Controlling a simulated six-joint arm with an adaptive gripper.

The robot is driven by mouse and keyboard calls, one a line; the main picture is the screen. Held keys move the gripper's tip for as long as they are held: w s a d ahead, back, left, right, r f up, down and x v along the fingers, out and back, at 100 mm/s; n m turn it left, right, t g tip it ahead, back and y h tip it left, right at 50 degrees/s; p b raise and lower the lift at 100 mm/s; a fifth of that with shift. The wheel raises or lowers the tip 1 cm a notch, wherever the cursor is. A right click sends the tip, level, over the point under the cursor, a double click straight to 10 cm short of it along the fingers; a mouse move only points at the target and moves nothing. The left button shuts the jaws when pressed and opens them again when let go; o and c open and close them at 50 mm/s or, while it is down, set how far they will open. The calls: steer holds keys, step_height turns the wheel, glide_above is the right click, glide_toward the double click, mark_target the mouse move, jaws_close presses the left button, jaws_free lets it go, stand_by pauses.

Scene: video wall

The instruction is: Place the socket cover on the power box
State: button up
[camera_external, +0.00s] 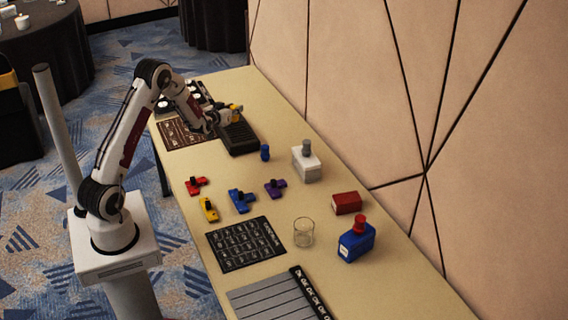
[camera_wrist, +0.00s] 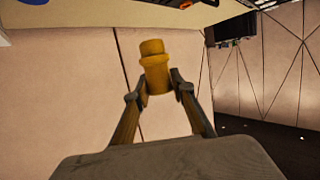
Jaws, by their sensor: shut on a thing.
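A yellow stepped cylindrical piece, which looks like the socket cover (camera_wrist: 154,66), is held between the two fingertips of my gripper (camera_wrist: 158,88) in the wrist view. In the external view my gripper (camera_external: 226,113) is at the far end of the table, just above a long black box (camera_external: 238,138), which may be the power box. A little yellow shows at the fingertips there. The arm partly hides the box's far end, and I cannot tell whether the piece touches it.
A small blue piece (camera_external: 265,152) and a white bottle with a grey cap (camera_external: 306,165) stand nearer on the table. Several coloured clamps (camera_external: 241,201), a glass (camera_external: 303,232), a red box (camera_external: 346,203) and a blue bottle (camera_external: 356,243) lie further forward. The wall (camera_external: 350,90) runs along the right.

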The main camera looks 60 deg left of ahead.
mark_target(235, 121)
steer(key=shift+f, duration=3.15)
steer(key=shift+f, duration=1.85)
steer(key=shift+f, duration=0.15)
steer(key=o, duration=0.8)
steer(key=shift+r, duration=0.2)
steer(key=v, duration=1.2)
